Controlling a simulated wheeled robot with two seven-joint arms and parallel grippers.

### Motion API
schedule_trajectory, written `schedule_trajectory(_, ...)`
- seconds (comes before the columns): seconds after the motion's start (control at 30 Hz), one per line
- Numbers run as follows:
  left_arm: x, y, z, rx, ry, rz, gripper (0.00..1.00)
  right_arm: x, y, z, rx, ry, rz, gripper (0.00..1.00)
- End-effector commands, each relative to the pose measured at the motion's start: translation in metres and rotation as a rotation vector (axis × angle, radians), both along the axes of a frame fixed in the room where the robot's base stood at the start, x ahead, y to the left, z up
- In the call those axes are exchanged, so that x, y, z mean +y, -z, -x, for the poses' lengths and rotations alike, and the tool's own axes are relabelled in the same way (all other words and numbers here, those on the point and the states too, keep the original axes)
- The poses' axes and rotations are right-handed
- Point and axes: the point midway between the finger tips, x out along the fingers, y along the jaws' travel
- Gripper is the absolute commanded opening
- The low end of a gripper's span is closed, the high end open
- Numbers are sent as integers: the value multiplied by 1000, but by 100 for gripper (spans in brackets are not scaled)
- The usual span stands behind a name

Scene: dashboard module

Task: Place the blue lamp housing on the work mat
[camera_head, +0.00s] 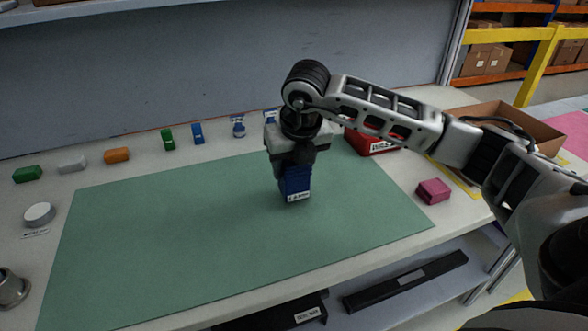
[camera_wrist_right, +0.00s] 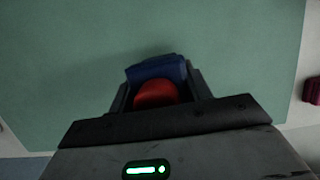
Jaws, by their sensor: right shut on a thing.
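The blue lamp housing (camera_head: 296,183) is upright over the green work mat (camera_head: 150,240), right of the mat's middle. A white label shows near its lower end. I cannot tell whether its bottom touches the mat. My right gripper (camera_head: 291,166) points down and is shut on the housing's upper part. The right wrist view shows the blue housing (camera_wrist_right: 158,70) between the fingers, with a red rounded part (camera_wrist_right: 155,94) at its near side, above the mat (camera_wrist_right: 60,60). My left gripper is not in view.
Green (camera_head: 28,174), white (camera_head: 72,162) and orange (camera_head: 117,155) blocks line the back left. Small blue and green parts stand behind the mat. A red box (camera_head: 372,145) and a pink block (camera_head: 433,190) are at the right. The mat's left half is clear.

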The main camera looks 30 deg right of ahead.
Motion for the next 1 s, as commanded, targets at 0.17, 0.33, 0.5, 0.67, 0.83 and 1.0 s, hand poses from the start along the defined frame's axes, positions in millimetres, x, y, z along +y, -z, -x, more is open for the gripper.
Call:
schedule_trajectory(0.17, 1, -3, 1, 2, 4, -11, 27, -2, 18, 1, 1, 3, 1, 23)
schedule_trajectory(0.33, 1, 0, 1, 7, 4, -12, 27, -2, 20, 1, -1, 3, 2, 23)
schedule_trajectory(0.5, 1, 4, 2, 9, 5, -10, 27, -1, 23, 1, 0, 2, 0, 23)
schedule_trajectory(0.67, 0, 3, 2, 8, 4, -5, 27, -2, 23, 1, 0, 3, 1, 71)
schedule_trajectory(0.83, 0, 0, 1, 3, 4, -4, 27, -1, 23, 1, 1, 3, 1, 71)
schedule_trajectory(1.0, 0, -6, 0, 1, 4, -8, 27, -1, 16, 1, 0, 2, 0, 71)
